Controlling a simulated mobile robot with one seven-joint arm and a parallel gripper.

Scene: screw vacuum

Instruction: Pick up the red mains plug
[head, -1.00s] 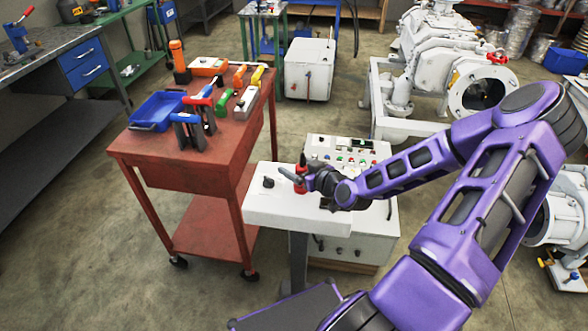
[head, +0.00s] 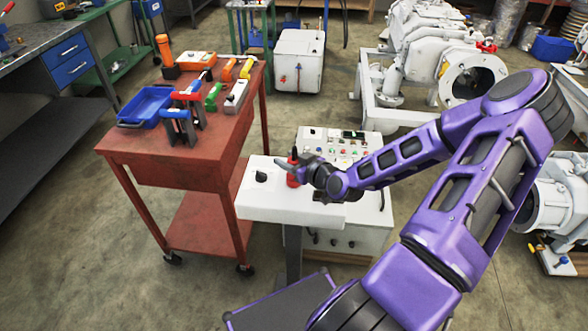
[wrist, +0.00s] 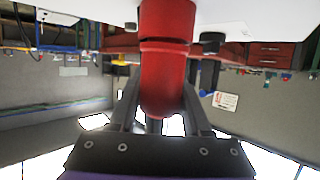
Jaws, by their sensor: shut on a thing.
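The red mains plug (head: 292,173) is a red cylinder standing upright over the white stand top (head: 270,207). My gripper (head: 300,168) reaches it from the right, held low and roughly level. In the wrist view the red plug (wrist: 166,60) fills the middle, between the two dark fingers of my gripper (wrist: 160,112), which are shut on it. The plug's end meets the white surface at the top of that view. I cannot tell whether it touches that surface or is just clear of it.
A black knob-like piece (head: 261,177) sits on the stand top left of the plug. A red tool cart (head: 160,172) with a blue tray (head: 146,106) and several tools stands to the left. A white control panel box (head: 350,146) is close behind.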

